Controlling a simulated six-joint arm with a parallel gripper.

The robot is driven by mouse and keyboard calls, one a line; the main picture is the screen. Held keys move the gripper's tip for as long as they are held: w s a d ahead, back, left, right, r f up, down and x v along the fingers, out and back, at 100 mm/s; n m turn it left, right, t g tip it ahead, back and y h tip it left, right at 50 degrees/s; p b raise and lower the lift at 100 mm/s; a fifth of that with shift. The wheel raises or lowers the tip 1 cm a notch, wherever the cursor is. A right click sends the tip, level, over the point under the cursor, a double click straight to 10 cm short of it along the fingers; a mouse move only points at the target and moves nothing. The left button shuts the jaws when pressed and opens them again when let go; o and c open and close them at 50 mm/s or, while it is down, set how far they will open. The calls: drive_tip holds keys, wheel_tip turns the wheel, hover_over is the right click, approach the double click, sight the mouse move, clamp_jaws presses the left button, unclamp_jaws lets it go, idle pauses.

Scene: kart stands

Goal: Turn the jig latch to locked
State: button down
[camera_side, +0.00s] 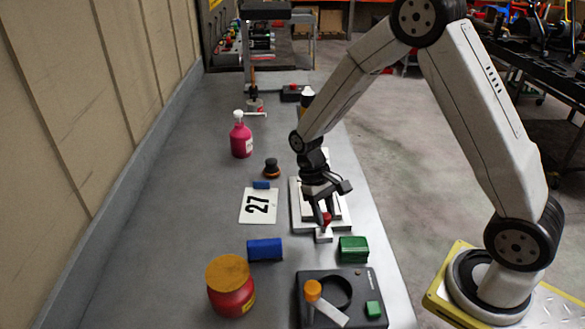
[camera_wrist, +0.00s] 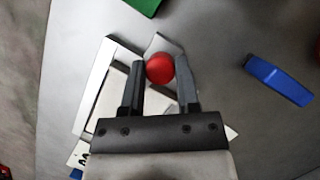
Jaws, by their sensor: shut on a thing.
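A white jig (camera_side: 299,212) lies on the grey bench, and its pale edge also shows in the wrist view (camera_wrist: 97,82). A red round knob (camera_side: 327,218) stands at the jig's near end, on a small pale piece (camera_side: 324,237) that I take for the latch. In the wrist view the red knob (camera_wrist: 160,69) sits between my two fingertips. My gripper (camera_side: 325,208) points down and is shut on this knob. My fingers and wrist hide much of the jig, and I cannot read any lock mark.
A green block (camera_side: 353,249) stands close to the right of the knob. A dark box (camera_side: 369,284) with an orange-topped lever is nearer the camera. A blue block (camera_side: 265,249), red jar (camera_side: 231,297) and number card (camera_side: 258,206) lie to the left.

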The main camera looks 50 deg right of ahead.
drive_tip(key=shift+n+h, duration=0.3)
drive_tip(key=shift+n, duration=0.4)
drive_tip(key=shift+c, duration=1.6)
unclamp_jaws()
drive_tip(key=v, duration=0.7)
drive_tip(key=shift+r, duration=0.4)
